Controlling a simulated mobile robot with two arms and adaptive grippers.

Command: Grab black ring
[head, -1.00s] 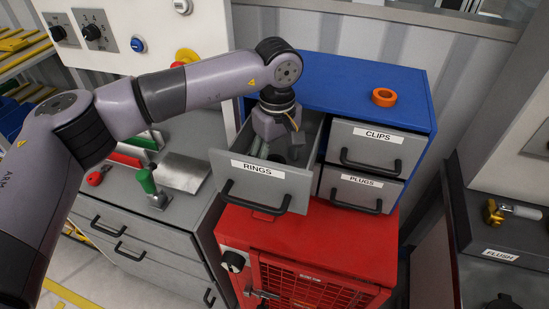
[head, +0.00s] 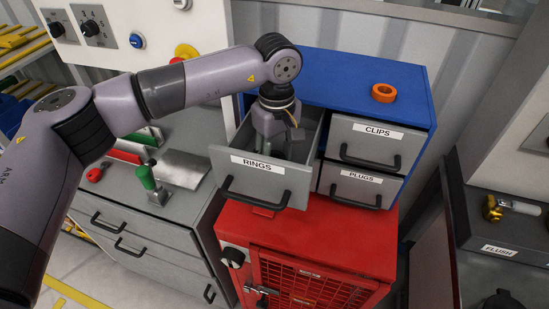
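The grey drawer labelled RINGS (head: 262,182) is pulled open at the left of the blue cabinet (head: 345,70). My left gripper (head: 275,148) points down into this drawer, and its fingers are partly hidden behind the drawer front and walls. I cannot tell whether the fingers are open or shut. No black ring can be made out; the inside of the drawer is dark and mostly covered by the gripper. My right gripper is not in view.
An orange ring (head: 384,93) lies on top of the blue cabinet. The CLIPS drawer (head: 364,143) and PLUGS drawer (head: 359,184) are shut. A red cabinet (head: 320,235) stands below. A workbench with a green-handled clamp (head: 147,178) is at left.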

